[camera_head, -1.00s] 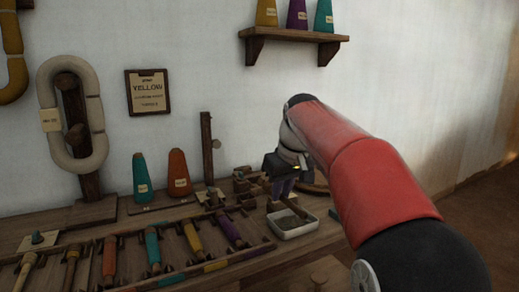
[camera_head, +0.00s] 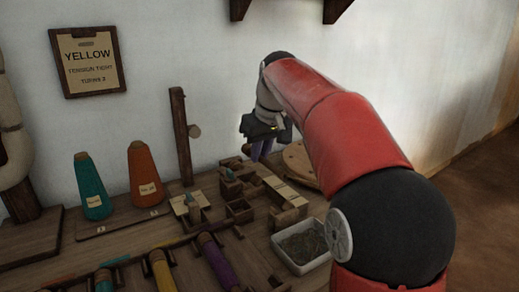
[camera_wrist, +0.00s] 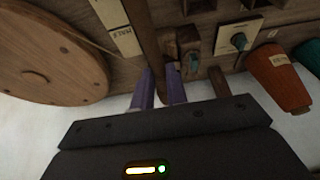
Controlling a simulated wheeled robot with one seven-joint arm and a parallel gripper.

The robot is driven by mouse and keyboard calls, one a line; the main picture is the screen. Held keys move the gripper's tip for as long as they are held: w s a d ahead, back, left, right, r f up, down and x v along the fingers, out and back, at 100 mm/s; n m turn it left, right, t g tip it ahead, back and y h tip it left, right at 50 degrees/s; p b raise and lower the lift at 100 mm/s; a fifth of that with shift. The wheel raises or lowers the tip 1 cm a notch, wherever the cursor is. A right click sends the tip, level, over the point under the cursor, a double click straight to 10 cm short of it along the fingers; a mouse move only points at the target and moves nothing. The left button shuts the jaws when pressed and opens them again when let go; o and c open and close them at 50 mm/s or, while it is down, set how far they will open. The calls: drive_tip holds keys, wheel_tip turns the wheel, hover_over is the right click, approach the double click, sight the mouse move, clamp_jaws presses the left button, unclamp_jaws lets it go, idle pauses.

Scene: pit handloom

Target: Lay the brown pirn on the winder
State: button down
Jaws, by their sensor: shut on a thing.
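In the head view a short brown end (camera_head: 246,149) shows left of the fingers; the rest is hidden. The winder has a round wooden wheel (camera_head: 298,160) and small wooden blocks (camera_head: 232,187). The wheel also shows in the wrist view (camera_wrist: 45,60). I cannot tell whether the pirn touches the winder.
A white tray (camera_head: 290,266) stands at the front right of the winder. A wooden post (camera_head: 181,135) and teal (camera_head: 91,188) and orange (camera_head: 145,175) cones stand left. A rack with several coloured pirns (camera_head: 213,258) lies in front. A shelf overhangs above.

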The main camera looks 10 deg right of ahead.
drive_tip(key=shift+f+b, duration=3.3)
drive_tip(key=shift+f, duration=0.95)
drive_tip(key=c, duration=1)
unclamp_jaws()
wheel_tip(320, 180, up, 8)
drive_tip(key=p, duration=0.8)
drive_tip(key=shift+r, duration=0.15)
